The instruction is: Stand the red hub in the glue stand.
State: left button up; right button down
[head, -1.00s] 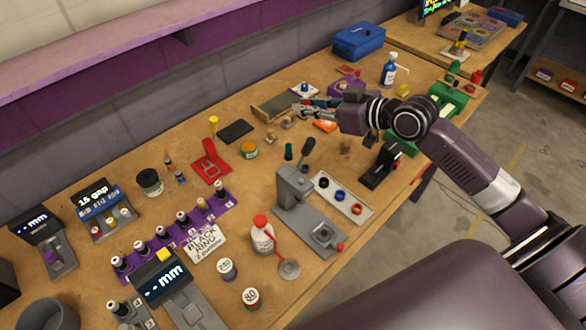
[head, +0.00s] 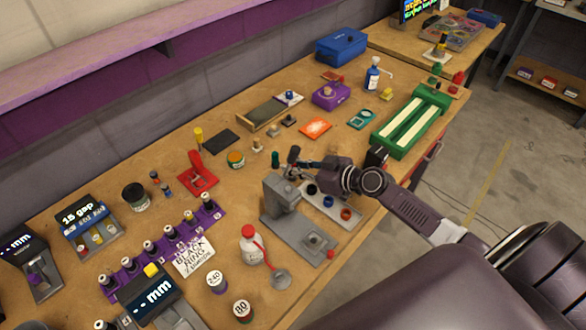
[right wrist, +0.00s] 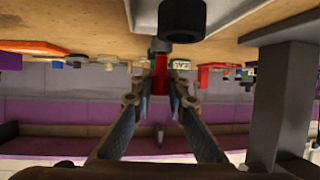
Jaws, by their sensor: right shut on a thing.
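My right gripper (head: 293,168) is beside the grey press in the head view, over the back end of the pale tray. In the right wrist view its fingers (right wrist: 160,82) are closed around a narrow upright red piece (right wrist: 160,74), which looks like the red hub. The fingers and wrist hide this piece in the head view. A short red part (head: 346,214) also lies in the tray. I cannot tell for sure which fixture is the glue stand; a small white-and-purple stand (head: 289,97) with a blue part is at the back. My left gripper is out of view.
The grey press (head: 283,195) with its dark lever stands close to my right gripper. The pale tray (head: 331,213) also holds black and blue parts. A red-capped white bottle (head: 250,248) stands in front. A green track fixture (head: 412,122) is at the right.

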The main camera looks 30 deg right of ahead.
jog(key=shift+f, duration=0.35)
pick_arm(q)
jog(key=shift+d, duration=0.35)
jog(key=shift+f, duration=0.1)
pick_arm(e)
jog(key=shift+f, duration=0.1)
jog(key=c, duration=1.9)
grip_release()
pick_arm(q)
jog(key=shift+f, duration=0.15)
